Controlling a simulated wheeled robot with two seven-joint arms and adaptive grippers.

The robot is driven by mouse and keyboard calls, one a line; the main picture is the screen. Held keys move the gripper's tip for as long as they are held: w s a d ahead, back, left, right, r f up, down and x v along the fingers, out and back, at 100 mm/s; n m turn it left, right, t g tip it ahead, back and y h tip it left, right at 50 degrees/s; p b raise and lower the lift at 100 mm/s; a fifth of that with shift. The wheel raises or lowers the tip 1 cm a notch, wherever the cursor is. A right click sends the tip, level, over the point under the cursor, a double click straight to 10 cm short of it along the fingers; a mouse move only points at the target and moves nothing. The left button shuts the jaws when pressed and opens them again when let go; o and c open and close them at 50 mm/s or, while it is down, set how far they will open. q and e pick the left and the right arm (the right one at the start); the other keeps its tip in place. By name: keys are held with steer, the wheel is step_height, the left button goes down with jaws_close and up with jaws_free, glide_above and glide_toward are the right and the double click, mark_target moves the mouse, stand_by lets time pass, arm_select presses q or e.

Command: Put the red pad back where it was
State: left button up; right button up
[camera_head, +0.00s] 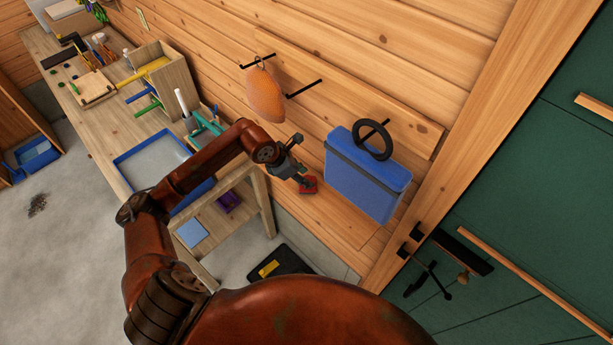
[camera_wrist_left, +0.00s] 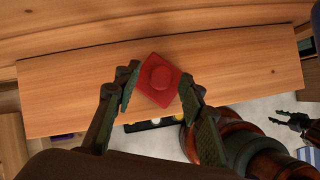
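The red pad (camera_wrist_left: 159,79) is a small square block with a round raised middle. In the left wrist view it sits between my left gripper's fingertips (camera_wrist_left: 160,88), which meet its opposite sides. In the head view my left gripper (camera_head: 303,180) reaches toward the wood wall with the red pad (camera_head: 309,185) at its tips, left of the blue case. A wooden board (camera_wrist_left: 240,78) lies behind the pad; I cannot tell if the pad touches it. My right gripper (camera_wrist_left: 287,120) shows small at the right of the left wrist view, its fingers apart and empty.
A blue case (camera_head: 365,176) and a black ring (camera_head: 374,140) are by a wall peg, right of the gripper. An orange pouch (camera_head: 265,94) hangs above. A workbench with a blue tray (camera_head: 128,159) stands left. A black tray (camera_head: 283,267) lies on the floor.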

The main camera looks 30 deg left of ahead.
arm_select(q)
steer(key=shift+s+a, duration=0.1)
steer(key=shift+r, duration=0.25)
steer(key=b+v, duration=0.1)
steer(key=v, duration=1)
steer(key=shift+s+r, duration=0.15)
steer(key=shift+r, duration=0.15)
steer(key=shift+a, duration=0.1)
